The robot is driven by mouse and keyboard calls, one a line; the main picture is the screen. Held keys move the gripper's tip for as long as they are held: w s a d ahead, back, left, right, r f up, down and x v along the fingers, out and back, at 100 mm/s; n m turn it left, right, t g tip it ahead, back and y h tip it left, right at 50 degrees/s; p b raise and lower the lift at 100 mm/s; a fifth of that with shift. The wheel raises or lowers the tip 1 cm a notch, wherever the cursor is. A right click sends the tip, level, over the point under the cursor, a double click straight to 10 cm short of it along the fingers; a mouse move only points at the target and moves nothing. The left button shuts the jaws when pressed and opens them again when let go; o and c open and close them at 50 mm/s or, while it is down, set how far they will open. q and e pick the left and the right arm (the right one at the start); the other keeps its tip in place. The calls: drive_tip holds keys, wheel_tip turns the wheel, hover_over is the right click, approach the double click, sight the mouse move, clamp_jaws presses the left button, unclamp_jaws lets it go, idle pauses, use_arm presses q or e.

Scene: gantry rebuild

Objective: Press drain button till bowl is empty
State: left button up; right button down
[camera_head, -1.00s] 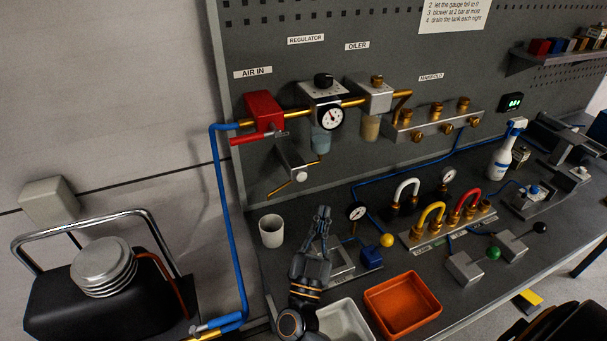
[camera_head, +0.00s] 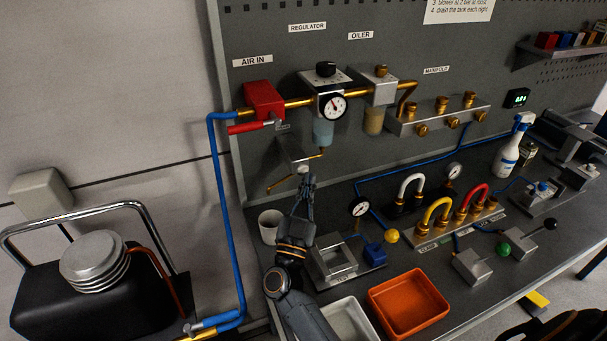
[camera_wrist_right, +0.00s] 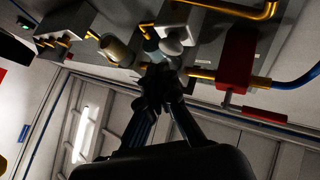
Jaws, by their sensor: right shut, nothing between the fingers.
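My right gripper (camera_head: 307,185) is shut and empty, pointing up under the regulator. The regulator's bluish clear bowl (camera_head: 323,132) hangs below the regulator, above and right of my fingertips; its liquid level is too small to read. A small pale round part (camera_head: 303,170), which may be the drain button, shows right at my fingertips below a grey bracket. In the right wrist view my gripper (camera_wrist_right: 160,80) is close below pale rounded parts (camera_wrist_right: 172,46); whether it touches them I cannot tell. My left gripper is not in view.
The red air-in valve (camera_head: 264,100) and its handle are left of the regulator. The oiler's tan bowl (camera_head: 374,121) hangs to the right. A white cup (camera_head: 270,225) stands below on the bench, near my right arm. An orange tray (camera_head: 408,304) lies at the front.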

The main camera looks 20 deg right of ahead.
idle(1.2)
drive_tip(key=shift+w, duration=0.15)
drive_tip(key=shift+w, duration=0.35)
drive_tip(key=shift+w+d, duration=0.1)
drive_tip(key=shift+w, duration=0.35)
idle(0.9)
drive_tip(key=shift+s+r, duration=0.1)
drive_tip(key=shift+s+p, duration=0.3)
drive_tip(key=shift+s, duration=0.5)
